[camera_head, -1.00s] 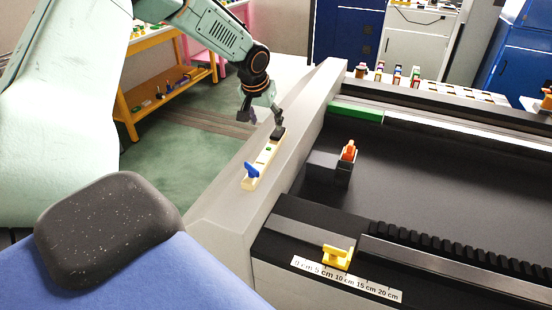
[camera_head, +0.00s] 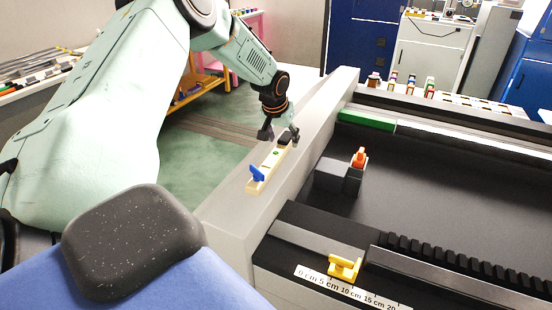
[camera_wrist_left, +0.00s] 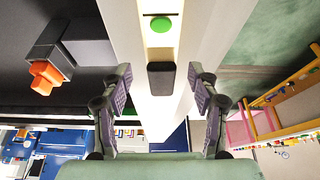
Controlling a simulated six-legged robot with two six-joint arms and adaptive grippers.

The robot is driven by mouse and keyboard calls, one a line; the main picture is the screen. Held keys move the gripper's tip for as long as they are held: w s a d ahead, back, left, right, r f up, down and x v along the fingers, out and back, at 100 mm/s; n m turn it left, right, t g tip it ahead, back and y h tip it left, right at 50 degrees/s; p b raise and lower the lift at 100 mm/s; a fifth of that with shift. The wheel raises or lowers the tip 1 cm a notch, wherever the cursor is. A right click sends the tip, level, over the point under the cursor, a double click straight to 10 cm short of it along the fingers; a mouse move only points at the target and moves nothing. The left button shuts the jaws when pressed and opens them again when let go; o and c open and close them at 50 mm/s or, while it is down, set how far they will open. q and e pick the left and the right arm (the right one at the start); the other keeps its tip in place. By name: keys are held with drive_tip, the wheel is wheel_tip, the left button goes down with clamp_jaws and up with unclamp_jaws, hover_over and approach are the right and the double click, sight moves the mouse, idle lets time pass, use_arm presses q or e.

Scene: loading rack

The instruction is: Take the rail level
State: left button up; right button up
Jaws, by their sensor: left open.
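The rail level (camera_head: 267,167) is a cream bar with a green spot, a blue lever (camera_head: 257,173) at its near end and a black block at its far end. It lies along the top of the pale grey ledge. My left gripper (camera_head: 280,134) is open at the far end of the level. In the left wrist view, the open fingers (camera_wrist_left: 160,90) stand on either side of the level's black block (camera_wrist_left: 161,78), with gaps on both sides. The green spot (camera_wrist_left: 161,24) shows beyond the block. My right gripper is not in view.
The pale ledge (camera_head: 325,110) borders a dark machine bed. On the bed are a dark block with an orange knob (camera_head: 360,157), a green bar (camera_head: 366,119), and a yellow piece (camera_head: 344,267) by a centimetre scale (camera_head: 350,290). The dark bed's middle is clear.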

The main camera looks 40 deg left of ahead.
use_arm(q)
drive_tip(key=shift+x, duration=0.75)
drive_tip(key=shift+w+a+f, duration=0.2)
drive_tip(key=shift+a+f, duration=0.1)
drive_tip(key=shift+f, duration=0.2)
drive_tip(key=shift+s+d+r, duration=0.2)
drive_tip(key=shift+d+r, duration=0.05)
drive_tip(key=shift+c, duration=1.3)
drive_tip(key=shift+w+a+f, duration=0.15)
drive_tip(key=c, duration=0.6)
clamp_jaws()
